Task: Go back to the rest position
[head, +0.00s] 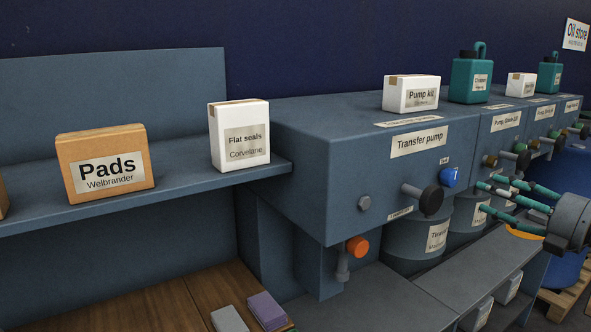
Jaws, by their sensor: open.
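My gripper (483,197) shows at the right edge in the head view. Its grey body is at the right and its teal fingers point left, spread apart, with nothing seen held. The fingers appear in front of the skid's labelled grey-blue housings, to the right of the transfer pump's black knob (431,200) and blue round part (450,177). I cannot tell from this view whether the fingers touch anything. The rest of my arm is out of view.
The transfer pump housing (345,185) carries a Pump kit box (411,93) and a teal canister (470,78). A Pads box (105,163) and a Flat seals box (239,135) stand on the left shelf. An orange knob (358,247) sticks out below the housing.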

